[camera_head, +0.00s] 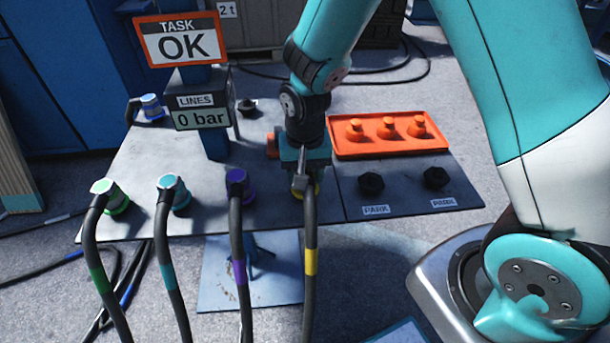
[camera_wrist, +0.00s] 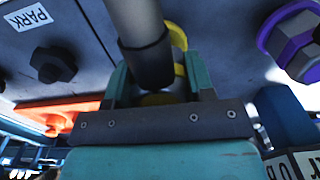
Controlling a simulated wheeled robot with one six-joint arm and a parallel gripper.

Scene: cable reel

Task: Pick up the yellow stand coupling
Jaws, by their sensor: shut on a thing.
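The yellow stand coupling (camera_head: 297,193) is at the front edge of the grey plate, mostly hidden by my gripper and its own hose. Its black hose (camera_head: 309,235) with a yellow band (camera_head: 311,262) hangs down toward the bottom of the picture. My gripper (camera_head: 303,172) points down over the coupling and is shut on it. In the wrist view the teal jaws (camera_wrist: 160,88) stand on both sides of the coupling, and a yellow part (camera_wrist: 178,38) shows behind the grey and black hose end. Whether the coupling touches its seat is hidden.
Purple (camera_head: 240,188), teal (camera_head: 175,196) and green (camera_head: 115,204) couplings with hoses stand to the left. A display post (camera_head: 217,138) reads OK and 0 bar.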

